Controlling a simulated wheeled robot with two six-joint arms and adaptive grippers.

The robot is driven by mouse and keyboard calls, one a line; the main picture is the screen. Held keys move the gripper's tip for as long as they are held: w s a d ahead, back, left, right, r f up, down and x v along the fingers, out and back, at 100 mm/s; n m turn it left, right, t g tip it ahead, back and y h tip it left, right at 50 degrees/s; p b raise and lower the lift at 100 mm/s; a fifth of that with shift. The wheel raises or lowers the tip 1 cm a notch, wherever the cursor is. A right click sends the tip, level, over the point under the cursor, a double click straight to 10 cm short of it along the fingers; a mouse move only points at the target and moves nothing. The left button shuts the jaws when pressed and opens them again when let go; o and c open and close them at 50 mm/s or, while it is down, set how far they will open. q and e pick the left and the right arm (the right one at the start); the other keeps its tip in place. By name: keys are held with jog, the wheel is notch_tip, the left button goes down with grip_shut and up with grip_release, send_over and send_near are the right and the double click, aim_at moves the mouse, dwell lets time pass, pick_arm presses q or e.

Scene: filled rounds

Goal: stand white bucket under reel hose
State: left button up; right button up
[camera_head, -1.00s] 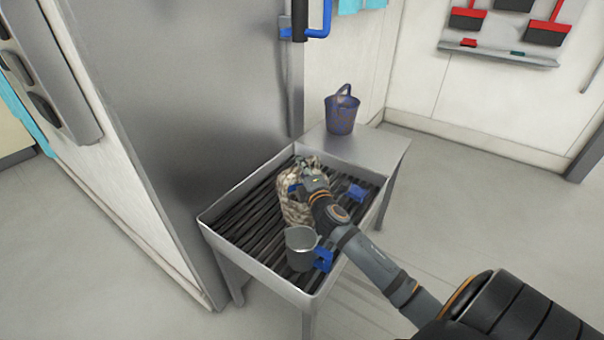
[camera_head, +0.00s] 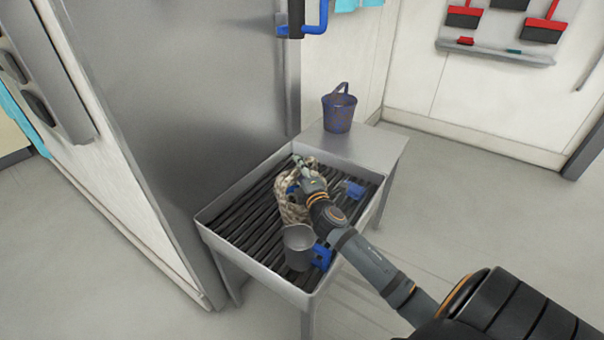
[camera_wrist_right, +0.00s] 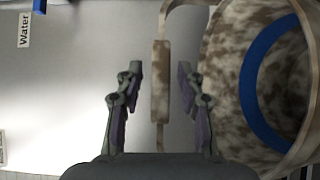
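A mottled off-white and brown bucket (camera_head: 292,210) is in the metal basin, partly hidden by my right arm. It is the palest bucket in view. The right wrist view shows it close up on the right (camera_wrist_right: 232,90), with a blue band and its handle (camera_wrist_right: 160,85) beside it. My right gripper (camera_head: 303,163) is at the bucket in the head view. In the wrist view its two fingers (camera_wrist_right: 160,98) are apart, one on each side of the handle, with gaps visible. My left gripper is out of view. I cannot make out the reel hose.
The basin (camera_head: 215,238) has a dark slatted floor. A grey container (camera_head: 299,247) with blue beside it stands near the front. A blue-purple bucket (camera_head: 340,112) stands on the side shelf (camera_head: 365,150). A tall metal panel (camera_head: 190,110) rises along the basin's left side.

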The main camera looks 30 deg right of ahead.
jog(key=v, duration=1.2)
jog(key=shift+b, duration=0.3)
jog(key=shift+r, duration=0.15)
